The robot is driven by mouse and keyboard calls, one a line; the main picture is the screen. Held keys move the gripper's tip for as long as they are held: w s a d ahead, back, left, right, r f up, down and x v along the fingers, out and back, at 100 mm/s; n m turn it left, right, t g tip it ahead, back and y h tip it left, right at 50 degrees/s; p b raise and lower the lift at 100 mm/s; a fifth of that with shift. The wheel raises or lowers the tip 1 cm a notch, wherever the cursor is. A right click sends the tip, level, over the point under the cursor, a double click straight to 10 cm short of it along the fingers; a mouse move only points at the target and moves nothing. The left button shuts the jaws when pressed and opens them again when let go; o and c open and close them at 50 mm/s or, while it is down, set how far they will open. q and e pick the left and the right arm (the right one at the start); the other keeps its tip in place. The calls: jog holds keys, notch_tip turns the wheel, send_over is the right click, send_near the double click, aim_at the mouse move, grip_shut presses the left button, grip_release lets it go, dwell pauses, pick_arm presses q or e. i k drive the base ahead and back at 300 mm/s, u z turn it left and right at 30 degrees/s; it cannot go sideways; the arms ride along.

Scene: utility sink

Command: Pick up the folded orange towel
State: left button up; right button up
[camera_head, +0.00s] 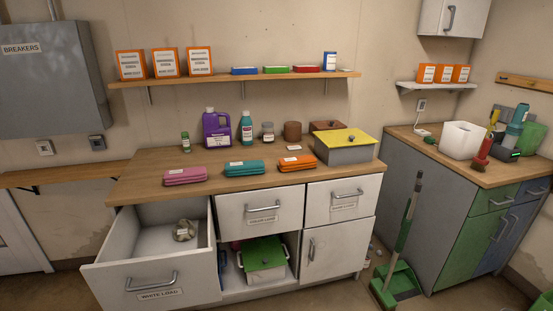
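The folded orange towel (283,164) lies flat on the wooden counter (130,184), near its front edge and right of the middle. It has a small white label on top. A folded teal towel (243,167) lies to its left, and a folded pink towel (185,175) lies further left. Neither of my grippers shows in the head view.
Bottles, including a purple jug (216,129), stand further back. Below, the white-load drawer (150,272) is pulled open. A green dustpan (396,283) and brush stand on the floor.

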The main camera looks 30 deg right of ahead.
aim_at(306, 161)
jog(key=z, duration=0.2)
jog(key=i, duration=0.75)
jog(key=z, duration=0.5)
